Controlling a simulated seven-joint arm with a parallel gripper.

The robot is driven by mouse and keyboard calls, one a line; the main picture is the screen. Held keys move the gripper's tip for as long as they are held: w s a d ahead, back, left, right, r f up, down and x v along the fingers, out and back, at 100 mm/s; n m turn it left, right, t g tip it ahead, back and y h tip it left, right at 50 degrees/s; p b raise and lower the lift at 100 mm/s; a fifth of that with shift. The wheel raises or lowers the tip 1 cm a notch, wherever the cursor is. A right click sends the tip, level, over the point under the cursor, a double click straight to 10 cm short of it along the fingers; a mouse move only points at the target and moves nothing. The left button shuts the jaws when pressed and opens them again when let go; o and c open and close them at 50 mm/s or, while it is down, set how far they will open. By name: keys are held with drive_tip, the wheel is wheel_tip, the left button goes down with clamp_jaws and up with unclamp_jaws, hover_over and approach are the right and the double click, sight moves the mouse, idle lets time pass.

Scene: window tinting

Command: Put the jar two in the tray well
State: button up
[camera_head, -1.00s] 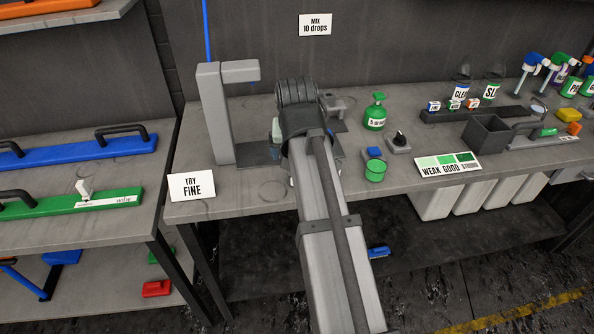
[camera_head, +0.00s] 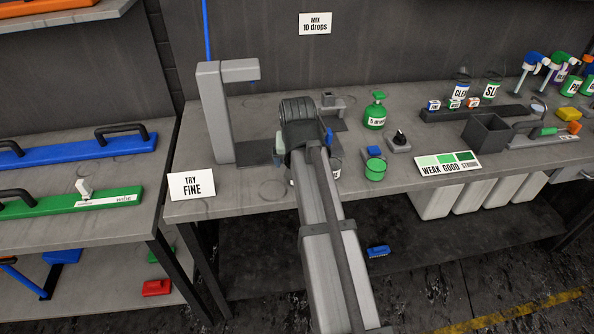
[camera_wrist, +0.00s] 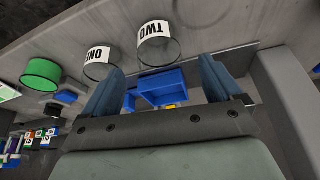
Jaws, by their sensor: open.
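Jar two (camera_wrist: 158,45) is a clear jar with a white "TWO" label, upside down in the wrist view. It stands on the bench beyond my fingertips, roughly in line with the gap between them. My gripper (camera_wrist: 160,70) is open and nothing is held between its fingers. In the head view my arm hides most of the gripper and the jars. A blue open box shape (camera_wrist: 162,88) shows between the fingers; I cannot tell if it is the tray well.
Jar one (camera_wrist: 100,62) stands close beside jar two, near my left-hand finger in the wrist view. A green cup (camera_head: 375,170), a green bottle (camera_head: 375,112) and a black knob box (camera_head: 399,142) stand right of my arm. A grey post (camera_head: 214,115) rises at left.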

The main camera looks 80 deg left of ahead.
drive_tip(key=shift+x, duration=2.6)
drive_tip(key=shift+a+r, duration=0.1)
drive_tip(key=shift+a, duration=0.1)
drive_tip(key=shift+c, duration=0.2)
drive_tip(key=c, duration=1.2)
